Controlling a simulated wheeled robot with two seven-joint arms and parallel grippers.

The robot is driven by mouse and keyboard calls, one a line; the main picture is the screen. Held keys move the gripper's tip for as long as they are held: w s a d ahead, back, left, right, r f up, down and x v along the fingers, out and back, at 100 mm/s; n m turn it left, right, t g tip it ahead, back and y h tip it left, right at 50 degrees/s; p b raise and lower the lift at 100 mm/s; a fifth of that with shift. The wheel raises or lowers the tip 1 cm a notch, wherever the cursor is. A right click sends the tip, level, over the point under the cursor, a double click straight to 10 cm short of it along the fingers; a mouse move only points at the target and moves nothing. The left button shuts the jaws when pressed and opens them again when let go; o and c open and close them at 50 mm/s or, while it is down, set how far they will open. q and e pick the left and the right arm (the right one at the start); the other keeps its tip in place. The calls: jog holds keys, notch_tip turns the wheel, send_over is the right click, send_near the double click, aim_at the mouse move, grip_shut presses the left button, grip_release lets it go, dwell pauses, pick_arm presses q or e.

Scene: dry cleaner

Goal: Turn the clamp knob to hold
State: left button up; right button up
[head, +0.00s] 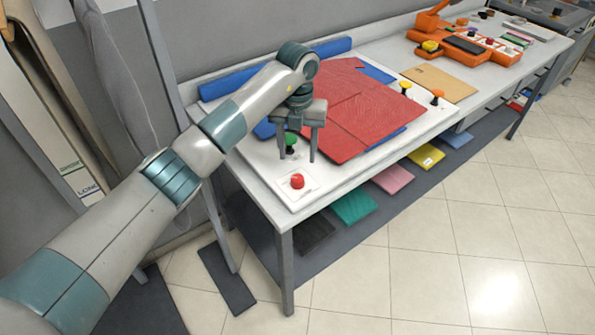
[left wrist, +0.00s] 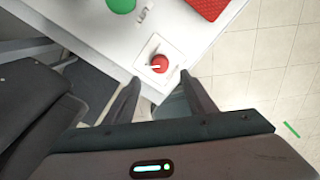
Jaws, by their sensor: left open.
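A red knob (head: 297,181) sits on a square white plate (head: 312,187) at the near left corner of the white table board. A green knob (head: 291,140) shows behind the fingers. My right gripper is not in view.
A red cloth (head: 365,108) lies on the board (head: 262,157), with yellow (head: 405,86) and orange (head: 437,94) knobs beyond. An orange tray (head: 490,50) stands farther along the table. Coloured folded pieces lie on the shelf below. The floor in front is clear.

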aim_at(298, 178)
pick_arm(q)
notch_tip(298, 178, down, 9)
jog(key=p, duration=0.2)
jog(key=shift+f+p, duration=0.2)
jog(key=shift+p, duration=0.1)
jog(key=c, duration=1.1)
jog(key=shift+o, duration=0.3)
